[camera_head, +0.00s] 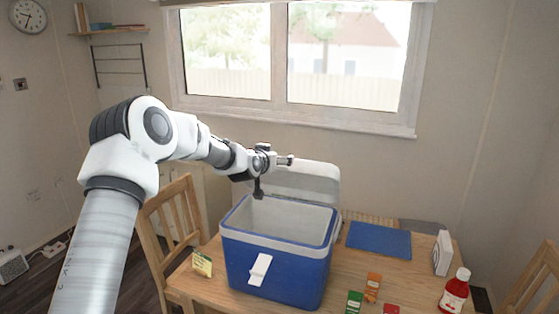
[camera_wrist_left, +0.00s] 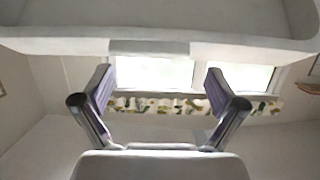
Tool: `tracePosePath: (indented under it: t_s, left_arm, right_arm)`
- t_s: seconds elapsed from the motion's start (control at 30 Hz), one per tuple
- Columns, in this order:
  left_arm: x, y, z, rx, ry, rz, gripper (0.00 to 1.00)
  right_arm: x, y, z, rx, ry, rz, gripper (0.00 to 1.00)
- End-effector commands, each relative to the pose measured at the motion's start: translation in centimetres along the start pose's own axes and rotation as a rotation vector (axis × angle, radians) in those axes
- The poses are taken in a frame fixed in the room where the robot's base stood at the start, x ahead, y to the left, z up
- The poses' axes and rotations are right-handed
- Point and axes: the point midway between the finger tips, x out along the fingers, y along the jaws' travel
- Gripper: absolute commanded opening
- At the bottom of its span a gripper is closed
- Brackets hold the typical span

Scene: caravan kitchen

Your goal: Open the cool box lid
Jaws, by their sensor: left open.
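The cool box (camera_head: 275,267) is blue with a white rim area and a white front latch (camera_head: 259,269). It stands on the wooden table, and its pale inside shows. Its white lid (camera_head: 318,183) is raised and stands up at the back of the box. My left gripper (camera_head: 275,176) is open and empty at the left part of the raised lid, above the box opening. In the left wrist view, the open fingers (camera_wrist_left: 159,75) show below a pale lid edge (camera_wrist_left: 240,47), with nothing between them. Whether they touch the lid I cannot tell. My right gripper is out of view.
A blue mat (camera_head: 379,240) lies right of the box. A yellow packet (camera_head: 202,264) is left. Wooden chairs (camera_head: 180,213) flank the table.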

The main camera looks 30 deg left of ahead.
Motion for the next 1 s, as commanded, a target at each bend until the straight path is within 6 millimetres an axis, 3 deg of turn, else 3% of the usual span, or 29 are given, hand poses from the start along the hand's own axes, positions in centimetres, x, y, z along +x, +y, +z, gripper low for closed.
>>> tracePosePath:
  t_s: [0.37,0.8,1.0]
  left_arm:
    - [-0.8,0.1,-0.1,-0.003,0.001,0.001,0.98]
    - [-10.8,-0.1,-0.1,-0.006,0.002,0.002,0.98]
    - [-12.3,-0.1,0.0,0.0,0.002,0.001,0.98]
  right_arm:
    - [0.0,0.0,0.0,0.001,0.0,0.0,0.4]
    - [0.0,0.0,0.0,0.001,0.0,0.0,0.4]
    - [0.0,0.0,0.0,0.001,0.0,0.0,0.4]
